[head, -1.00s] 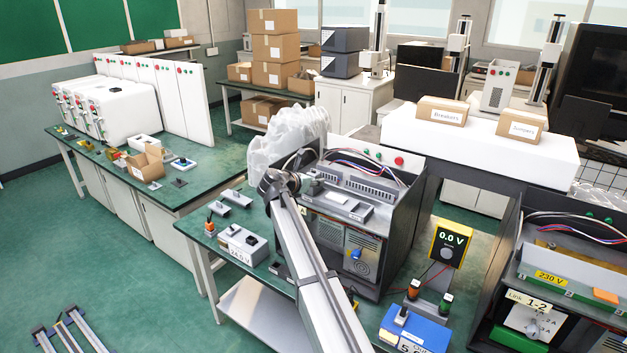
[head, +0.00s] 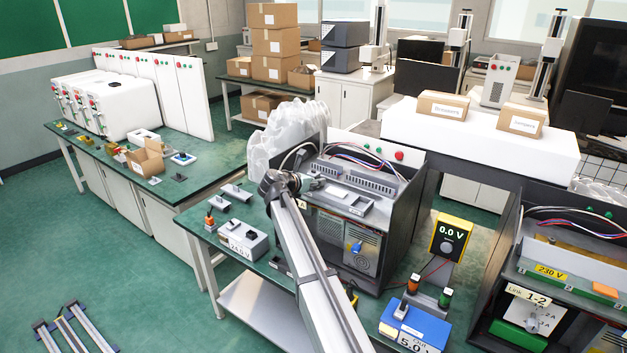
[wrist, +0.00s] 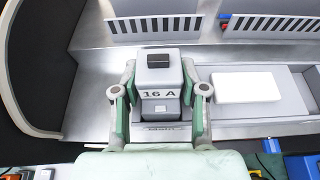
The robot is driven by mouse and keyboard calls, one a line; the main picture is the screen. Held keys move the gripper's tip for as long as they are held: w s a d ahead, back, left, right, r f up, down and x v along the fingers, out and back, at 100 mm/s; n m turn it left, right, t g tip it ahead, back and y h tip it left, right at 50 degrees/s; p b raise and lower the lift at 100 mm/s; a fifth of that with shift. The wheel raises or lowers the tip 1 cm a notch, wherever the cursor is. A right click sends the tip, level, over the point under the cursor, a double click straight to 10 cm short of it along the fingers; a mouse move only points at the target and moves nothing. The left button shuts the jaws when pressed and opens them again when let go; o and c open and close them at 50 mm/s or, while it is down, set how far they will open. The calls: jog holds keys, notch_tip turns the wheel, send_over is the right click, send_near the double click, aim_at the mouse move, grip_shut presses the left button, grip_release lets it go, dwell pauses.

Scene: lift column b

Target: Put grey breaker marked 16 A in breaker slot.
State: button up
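The grey breaker (wrist: 160,97) marked 16 A has a black top and stands upright between the fingers of my gripper (wrist: 160,78) in the wrist view. The fingers flank it left and right and appear closed on its sides. It is at the left end of the metal ledge, where the slot's opening is hidden beneath it. I cannot tell whether it is fully seated. In the head view my gripper (head: 311,185) is at the left of the open cabinet (head: 405,215); the breaker is not clear there.
A white block (wrist: 246,87) lies in the grey recess just right of the breaker. Slotted grey ducts (wrist: 155,25) run behind it. Coloured wires (head: 350,157) hang at the cabinet's back. A 24.0 V unit (head: 243,240) stands on the bench at left.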

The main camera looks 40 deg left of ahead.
jog(key=shift+o, duration=0.7)
jog(key=shift+s, duration=0.15)
jog(key=v, duration=1.1)
jog(key=shift+s+r, duration=0.25)
jog(key=shift+s, duration=0.05)
